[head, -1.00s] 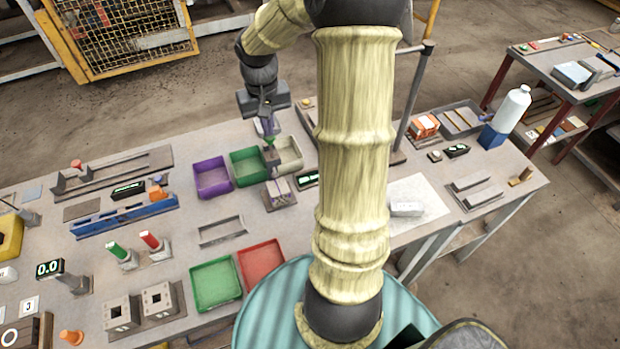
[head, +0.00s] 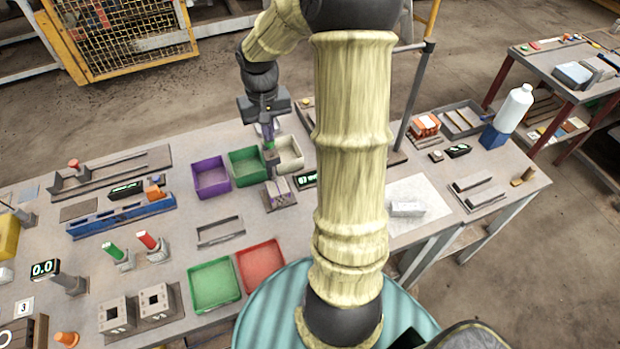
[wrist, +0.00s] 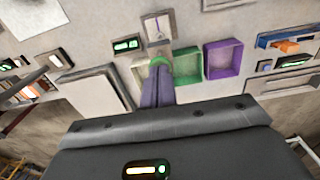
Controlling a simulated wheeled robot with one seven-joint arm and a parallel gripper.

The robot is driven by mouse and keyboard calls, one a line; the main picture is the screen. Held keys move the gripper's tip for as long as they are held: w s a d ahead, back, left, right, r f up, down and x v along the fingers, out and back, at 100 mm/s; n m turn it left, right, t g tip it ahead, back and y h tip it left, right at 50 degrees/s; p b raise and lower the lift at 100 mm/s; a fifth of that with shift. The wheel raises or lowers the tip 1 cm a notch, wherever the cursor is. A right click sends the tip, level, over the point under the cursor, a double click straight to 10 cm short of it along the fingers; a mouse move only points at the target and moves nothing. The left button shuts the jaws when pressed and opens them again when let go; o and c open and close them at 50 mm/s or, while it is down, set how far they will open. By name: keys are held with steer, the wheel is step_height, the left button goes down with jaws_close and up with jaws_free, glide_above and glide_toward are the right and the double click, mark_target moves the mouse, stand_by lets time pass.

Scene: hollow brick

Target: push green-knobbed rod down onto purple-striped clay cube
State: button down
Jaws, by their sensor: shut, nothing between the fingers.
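My gripper (head: 267,140) is shut and empty, with its purple fingers pointing down at the green knob (head: 269,147). The knob tops an upright rod on a small grey stand. In the wrist view the fingertips (wrist: 158,68) overlap the green knob (wrist: 160,60) and hide part of it. I cannot tell for certain whether they touch. The purple-striped clay cube (head: 278,186) sits at the foot of the stand. It also shows in the wrist view (wrist: 156,27) as a pale square with a purple line. The rod's lower end is not clear.
A purple bin (head: 197,188), a green bin (head: 234,174) and a cream bin (head: 297,152) stand close around the stand. A small display (head: 307,179) is right of the cube. A grey frame (head: 220,232) lies in front. My arm hides part of the table.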

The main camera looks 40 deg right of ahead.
steer(key=shift+f+b, duration=0.9)
steer(key=shift+f, duration=0.5)
steer(key=shift+r, duration=0.15)
steer(key=shift+r+p, duration=3.25)
steer(key=shift+r, duration=0.2)
steer(key=shift+a, duration=0.2)
steer(key=s+a+n+t, duration=0.2)
steer(key=s+a+n, duration=0.1)
steer(key=s+a, duration=0.9)
steer(key=shift+s+a+f+t+b, duration=0.3)
steer(key=shift+a+b, duration=0.1)
steer(key=shift+a, duration=0.2)
